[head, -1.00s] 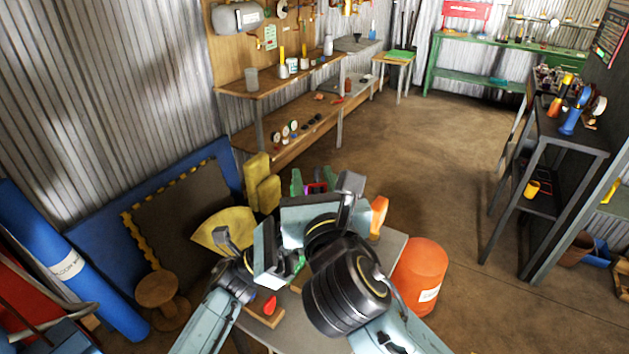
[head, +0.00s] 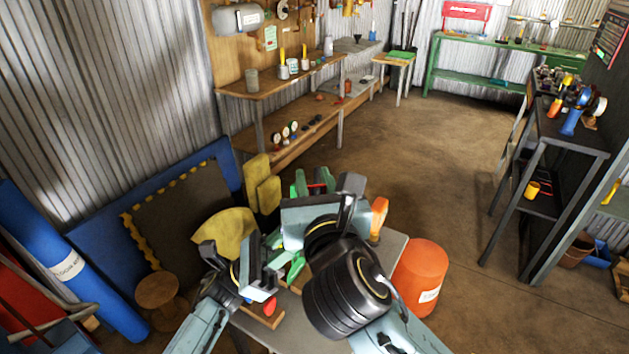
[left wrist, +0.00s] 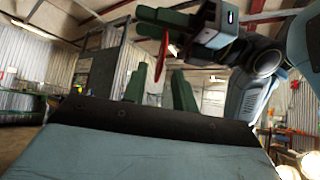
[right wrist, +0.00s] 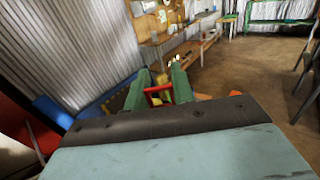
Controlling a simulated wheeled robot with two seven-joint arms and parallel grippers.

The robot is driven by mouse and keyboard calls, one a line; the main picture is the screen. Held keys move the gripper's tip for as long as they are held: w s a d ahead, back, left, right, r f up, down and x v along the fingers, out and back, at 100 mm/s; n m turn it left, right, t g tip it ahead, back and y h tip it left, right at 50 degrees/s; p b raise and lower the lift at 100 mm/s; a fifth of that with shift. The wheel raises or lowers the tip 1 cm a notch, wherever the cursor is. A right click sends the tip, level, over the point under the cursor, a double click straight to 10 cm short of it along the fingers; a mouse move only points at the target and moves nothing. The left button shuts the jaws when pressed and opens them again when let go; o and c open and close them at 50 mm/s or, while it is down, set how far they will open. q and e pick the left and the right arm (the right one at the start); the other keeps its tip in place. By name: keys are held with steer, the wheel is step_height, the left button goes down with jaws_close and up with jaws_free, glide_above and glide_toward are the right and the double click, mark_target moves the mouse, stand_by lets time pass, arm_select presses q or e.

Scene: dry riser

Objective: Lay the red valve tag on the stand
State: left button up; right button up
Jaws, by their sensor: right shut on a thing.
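The red valve tag (right wrist: 157,96) is between the green fingers of my right gripper (right wrist: 162,88), which is shut on it. The tag also shows thin and edge-on in the left wrist view (left wrist: 162,56), and as a small red strip in the head view (head: 318,187). My left gripper (left wrist: 159,90) is open and empty, its two green fingers apart, below the tag in its own view. In the head view a wooden piece with a red part (head: 268,306) sits on the table by my left gripper; I cannot tell whether it is the stand.
The grey table (head: 300,316) is mostly hidden by my arms. An orange bucket (head: 420,276) stands at its right. An orange object (head: 379,217) is near the table's far side. A round wooden stool (head: 157,290) and a blue roll (head: 75,262) are at left.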

arm_select(q)
steer(key=s+a+f+m+t+y, duration=0.4)
steer(key=f+m+y, duration=0.3)
steer(key=f+m, duration=0.6)
steer(key=s+a+f+m+t+y, duration=0.2)
steer(key=s+a+f+m+y, duration=0.5)
steer(key=f+m, duration=0.6)
steer(key=s+a+f+m+t+y, duration=0.3)
steer(key=f+m+y, duration=0.55)
steer(key=f, duration=0.75)
steer(key=s+a+f+n+g+y, duration=0.2)
steer(key=s+f+n+g, duration=0.4)
steer(key=s, duration=0.7)
steer(key=s+a+f+n+g+y, duration=0.2)
steer(key=s+a+f+n+g, duration=0.2)
steer(key=s+f, duration=0.5)
steer(key=s+n+g, duration=0.2)
steer(key=s, duration=0.3)
steer(key=shift+f+g, duration=0.3)
arm_select(e)
steer(key=s+d+f+m+h, duration=0.1)
steer(key=s+d+f, duration=0.1)
steer(key=d+f, duration=0.4)
steer(key=s+d+f+m+h, duration=0.1)
steer(key=d+f, duration=0.5)
steer(key=d, duration=0.9)
steer(key=shift+s+h, duration=0.5)
steer(key=shift+h, duration=0.2)
